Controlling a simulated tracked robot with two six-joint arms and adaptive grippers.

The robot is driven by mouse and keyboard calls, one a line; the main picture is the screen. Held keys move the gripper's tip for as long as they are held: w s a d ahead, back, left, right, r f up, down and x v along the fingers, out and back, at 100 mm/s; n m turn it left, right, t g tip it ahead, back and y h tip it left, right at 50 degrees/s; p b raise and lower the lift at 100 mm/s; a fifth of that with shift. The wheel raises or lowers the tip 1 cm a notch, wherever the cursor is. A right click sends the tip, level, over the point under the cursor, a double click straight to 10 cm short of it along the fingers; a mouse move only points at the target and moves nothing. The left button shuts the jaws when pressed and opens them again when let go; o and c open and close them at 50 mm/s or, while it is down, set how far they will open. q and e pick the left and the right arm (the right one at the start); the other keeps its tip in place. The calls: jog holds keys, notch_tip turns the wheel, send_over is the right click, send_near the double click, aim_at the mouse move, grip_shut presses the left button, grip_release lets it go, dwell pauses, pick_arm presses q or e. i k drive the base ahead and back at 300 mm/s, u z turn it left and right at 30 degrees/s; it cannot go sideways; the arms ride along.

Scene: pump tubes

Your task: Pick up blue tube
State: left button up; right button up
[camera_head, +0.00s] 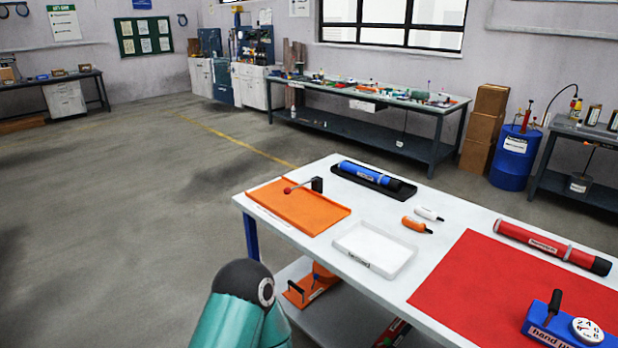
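The blue tube (371,174) has a black end cap and a label. It lies in a shallow black tray (340,181) at the far edge of the white table (380,303). A teal and black part of my own arm shows at the bottom of the view, in front of the table and well apart from the tube. Neither of my grippers is in view.
On the table are an orange tray (290,215) with a red-knobbed lever (303,186), a white tray (386,257), two small bottles (415,225), a red mat (480,281), a red tube (545,243) and a blue hand pump (545,330). Floor (130,240) is clear to the left.

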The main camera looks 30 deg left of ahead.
aim_at(381, 180)
jog(key=z, duration=0.45)
jog(key=i, duration=0.1)
jog(key=u, duration=0.95)
jog(key=k, duration=0.95)
jog(key=u, duration=0.2)
jog(key=i, duration=0.95)
jog(key=z, duration=0.2)
jog(key=k, duration=0.9)
jog(key=u, duration=0.15)
jog(key=i, duration=0.6)
